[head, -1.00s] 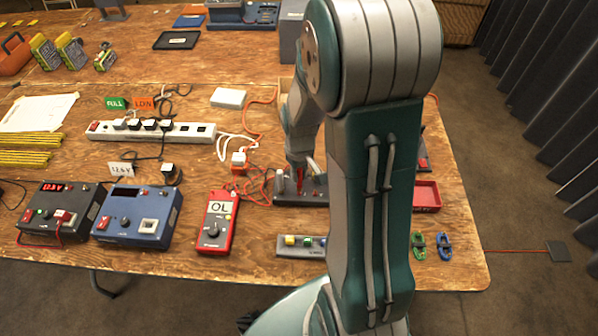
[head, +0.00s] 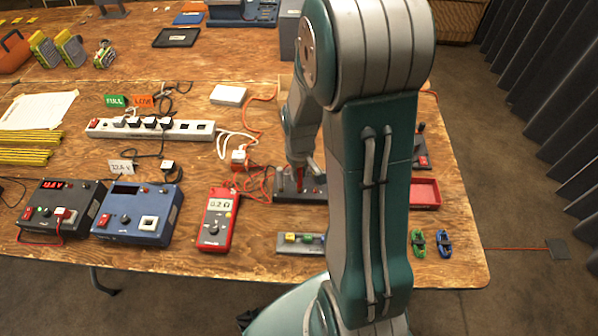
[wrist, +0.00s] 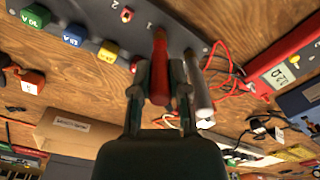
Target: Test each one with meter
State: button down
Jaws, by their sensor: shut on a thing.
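My gripper (wrist: 160,85) is shut on a red probe (wrist: 159,60), its tip at the grey panel (wrist: 105,18) near the numbers 1 and 2. Exact contact is hidden. A pale grey rod (wrist: 198,92) stands just to the right of the probe. The panel carries green (wrist: 35,17), blue (wrist: 73,35), yellow (wrist: 107,50) and red (wrist: 127,14) parts. In the head view the panel (head: 285,197) is partly hidden by my arm. The red meter (head: 215,220) lies to its left and reads about 0.2 ohm; it also shows in the wrist view (wrist: 290,65).
A small grey holder (head: 290,249) with coloured blocks lies at the front edge. Black (head: 60,210) and blue (head: 138,215) boxes stand left of the meter. A red tray (head: 425,192) and green (head: 418,244) and blue (head: 444,243) clips lie right. Red leads (head: 240,180) cross the bench.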

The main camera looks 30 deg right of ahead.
jog(key=shift+f, duration=0.25)
dwell(0.4)
jog(key=c, duration=0.5)
grip_release()
jog(key=shift+c, duration=0.2)
jog(key=shift+o, duration=0.3)
jog(key=shift+o, duration=1.4)
jog(key=shift+r, duration=3.75)
